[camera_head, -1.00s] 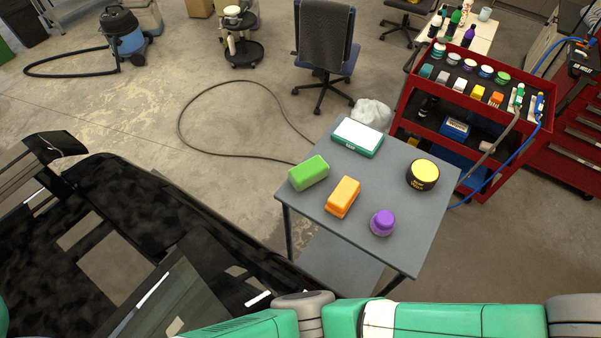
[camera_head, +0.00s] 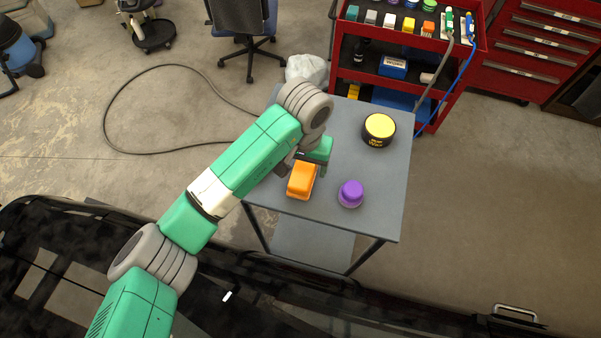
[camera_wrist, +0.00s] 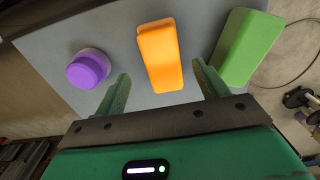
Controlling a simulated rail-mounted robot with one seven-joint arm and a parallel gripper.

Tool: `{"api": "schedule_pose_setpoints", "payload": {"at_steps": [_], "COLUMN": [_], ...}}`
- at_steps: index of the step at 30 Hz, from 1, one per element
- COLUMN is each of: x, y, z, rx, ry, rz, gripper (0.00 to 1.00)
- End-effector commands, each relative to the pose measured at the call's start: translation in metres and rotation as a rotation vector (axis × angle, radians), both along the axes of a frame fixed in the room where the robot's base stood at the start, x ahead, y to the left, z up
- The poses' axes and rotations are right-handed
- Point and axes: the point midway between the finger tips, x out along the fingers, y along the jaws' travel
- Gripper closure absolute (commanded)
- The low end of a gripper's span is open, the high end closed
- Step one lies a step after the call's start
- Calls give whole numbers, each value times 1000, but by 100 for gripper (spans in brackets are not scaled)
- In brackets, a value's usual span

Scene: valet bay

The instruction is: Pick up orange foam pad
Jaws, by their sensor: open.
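The orange foam pad (camera_head: 301,180) lies on the grey table, just below my gripper in the head view. In the wrist view the orange pad (camera_wrist: 160,56) shows ahead of the space between my two fingers, with nothing between them. My gripper (camera_wrist: 160,88) is open and empty, its green fingers spread wider than the pad.
The grey table (camera_head: 385,200) also holds a purple round applicator (camera_head: 350,193), a yellow-lidded black tub (camera_head: 378,129) and a green block (camera_wrist: 246,46), which my arm hides in the head view. A red cart (camera_head: 455,75) stands behind. A black car body lies in front.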

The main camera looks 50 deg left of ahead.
Motion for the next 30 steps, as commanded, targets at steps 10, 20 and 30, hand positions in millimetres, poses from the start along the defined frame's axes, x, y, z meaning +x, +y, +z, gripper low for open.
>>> {"api": "schedule_pose_setpoints", "payload": {"at_steps": [10, 20, 30], "x": [3, 4, 4], "y": [6, 6, 6], "z": [-43, -52, -52], "rx": [2, 1, 1], "ry": [-1, -4, -4], "rz": [0, -1, -1], "gripper": [27, 33, 76]}}
